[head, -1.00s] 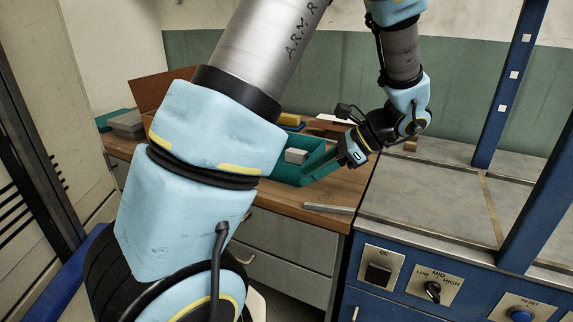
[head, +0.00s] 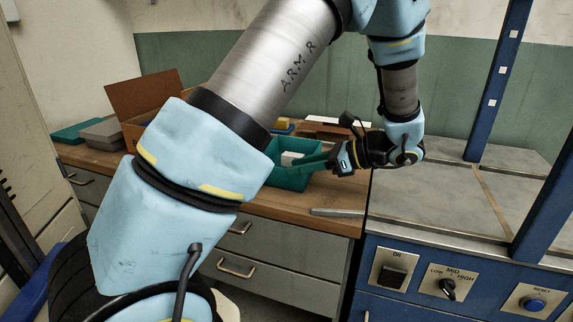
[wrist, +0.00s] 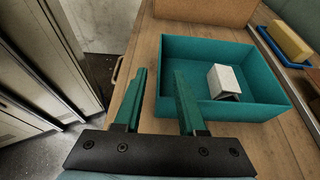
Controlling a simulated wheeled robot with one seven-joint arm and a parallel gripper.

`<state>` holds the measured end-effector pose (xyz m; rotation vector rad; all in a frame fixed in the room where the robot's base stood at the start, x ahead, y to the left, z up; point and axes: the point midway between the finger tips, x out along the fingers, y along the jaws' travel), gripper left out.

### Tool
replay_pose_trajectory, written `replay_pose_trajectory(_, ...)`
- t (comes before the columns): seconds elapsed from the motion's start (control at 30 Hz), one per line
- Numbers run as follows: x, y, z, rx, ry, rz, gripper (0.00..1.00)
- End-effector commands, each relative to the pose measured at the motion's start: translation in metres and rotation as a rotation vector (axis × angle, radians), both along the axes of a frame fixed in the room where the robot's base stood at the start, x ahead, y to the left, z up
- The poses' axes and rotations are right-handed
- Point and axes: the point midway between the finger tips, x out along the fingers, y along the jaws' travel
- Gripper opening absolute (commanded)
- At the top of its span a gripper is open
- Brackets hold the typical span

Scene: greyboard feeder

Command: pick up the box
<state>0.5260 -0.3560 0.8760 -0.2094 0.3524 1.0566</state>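The box (head: 290,158) is small and pale grey-white. It lies in an open teal bin (head: 292,180) on the wooden workbench. In the wrist view the box (wrist: 224,78) sits inside the teal bin (wrist: 245,112), towards its middle, with a dark area at its near lower edge. My gripper (wrist: 160,74) has two teal fingers spread apart with nothing between them. In the wrist view the fingers are left of the box, by the bin's left side. In the head view my gripper (head: 305,163) overlaps the bin from the right; its exact height cannot be told.
An open cardboard carton (head: 150,95) stands behind left. A yellow block (wrist: 290,38) lies in a blue tray beyond the bin. A metal bar (head: 338,212) lies at the bench's front edge. A blue-framed machine (head: 445,210) with a grey top stands at right.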

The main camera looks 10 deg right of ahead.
Motion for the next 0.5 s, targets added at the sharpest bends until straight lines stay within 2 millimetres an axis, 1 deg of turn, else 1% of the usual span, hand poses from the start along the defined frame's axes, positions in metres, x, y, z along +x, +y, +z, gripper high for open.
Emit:
replay_pose_trajectory(0.03, 0.002, 0.005, -0.002, 0.002, 0.001, 0.001, 0.4)
replay_pose_trajectory(0.1, 0.005, 0.01, -0.004, 0.001, 0.001, 0.001, 0.4)
replay_pose_trajectory(0.3, 0.01, 0.019, -0.007, 0.0, 0.002, 0.001, 0.4)
replay_pose_trajectory(0.5, 0.022, 0.044, -0.016, 0.002, 0.003, 0.004, 0.4)
